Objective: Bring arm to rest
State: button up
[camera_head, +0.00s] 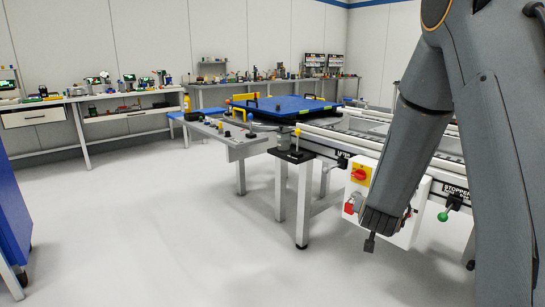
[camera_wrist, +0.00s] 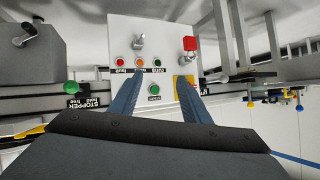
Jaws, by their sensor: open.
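My gripper (camera_head: 370,242) hangs at the end of my grey arm on the right side of the head view, pointing down in front of a white control box (camera_head: 412,222). In the wrist view my gripper (camera_wrist: 152,78) shows two blue-grey fingers spread apart with nothing between them. The control box (camera_wrist: 120,35) lies beyond the fingertips, with red, orange and green buttons on its face. I cannot tell how far the fingertips are from the box.
A conveyor (camera_head: 365,135) with a blue plate (camera_head: 290,107) at its far end runs behind the box. A green stopper knob (camera_head: 443,216) is right of the box. Workbenches (camera_head: 85,97) line the back wall. A blue cabinet (camera_head: 12,215) stands at left. The floor between is clear.

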jog(key=s+a+r+n+g+y, duration=0.1)
jog(key=s+a+n+y, duration=0.1)
jog(key=s+a, duration=0.35)
jog(key=s+a+r+n+g+y, duration=0.2)
jog(key=a+y, duration=0.1)
jog(key=a, duration=0.5)
jog(key=s+a+r+n+g+y, duration=0.1)
jog(key=s+a+n+g, duration=0.2)
jog(key=s, duration=0.6)
jog(key=s+a+r+n+g+y, duration=0.1)
jog(key=s+a+r+g, duration=0.1)
jog(key=s+a, duration=0.55)
jog(key=s+d+r+n+g+h+p, duration=0.1)
jog(key=s+d+r+n+g, duration=0.15)
jog(key=s, duration=1.05)
jog(key=d+r+m+p, duration=0.2)
jog(key=d+r+p, duration=0.5)
jog(key=p, duration=0.7)
jog(key=shift+d+m+h, duration=0.35)
jog(key=shift+d+h, duration=0.05)
jog(key=shift+d, duration=0.05)
jog(key=shift+w+g, duration=0.1)
jog(key=shift+g, duration=0.15)
